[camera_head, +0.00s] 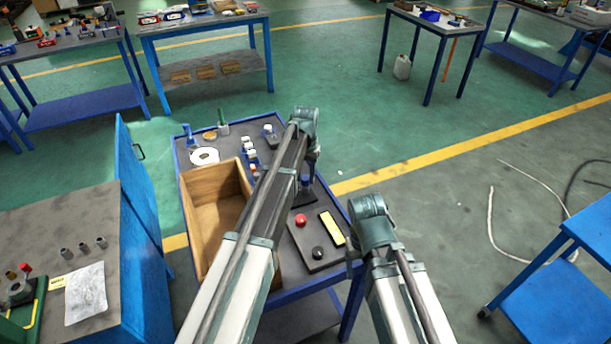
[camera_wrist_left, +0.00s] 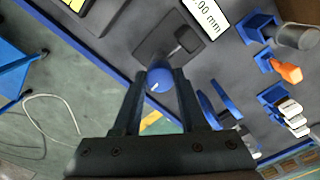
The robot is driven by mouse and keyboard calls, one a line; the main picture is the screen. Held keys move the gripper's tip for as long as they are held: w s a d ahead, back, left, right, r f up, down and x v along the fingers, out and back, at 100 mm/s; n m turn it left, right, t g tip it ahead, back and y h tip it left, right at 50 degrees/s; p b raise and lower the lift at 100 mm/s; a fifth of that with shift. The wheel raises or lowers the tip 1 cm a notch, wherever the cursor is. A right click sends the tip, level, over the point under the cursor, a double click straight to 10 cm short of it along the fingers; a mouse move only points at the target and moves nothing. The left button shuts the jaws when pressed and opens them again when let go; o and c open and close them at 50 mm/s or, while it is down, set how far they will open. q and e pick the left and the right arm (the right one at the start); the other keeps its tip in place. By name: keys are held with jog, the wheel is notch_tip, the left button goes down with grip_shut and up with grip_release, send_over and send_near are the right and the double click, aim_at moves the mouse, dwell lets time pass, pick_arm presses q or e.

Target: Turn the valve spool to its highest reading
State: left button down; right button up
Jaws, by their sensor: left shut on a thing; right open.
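In the left wrist view the valve spool shows as a round blue knob (camera_wrist_left: 159,78) with a short white mark on its face, in front of a dark square base (camera_wrist_left: 168,42). My left gripper (camera_wrist_left: 160,74) has its two fingers on either side of the knob and is shut on it. A white readout plate (camera_wrist_left: 207,17) beside the base shows "00 mm"; its first digits are cut off. In the head view my left gripper (camera_head: 308,172) is over the cart, with the knob partly hidden. My right gripper (camera_head: 352,246) is open near the cart's right edge, mostly hidden by its arm.
A blue cabinet (camera_head: 138,200) stands left.

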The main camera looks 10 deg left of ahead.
pick_arm(q)
jog(key=m, duration=0.4)
jog(key=shift+m, duration=0.3)
jog(key=m, duration=0.4)
jog(key=shift+m, duration=0.3)
jog(key=m, duration=0.4)
jog(key=shift+m, duration=0.3)
jog(key=m, duration=1)
jog(key=shift+m, duration=0.4)
jog(key=m, duration=0.5)
jog(key=shift+m, duration=0.4)
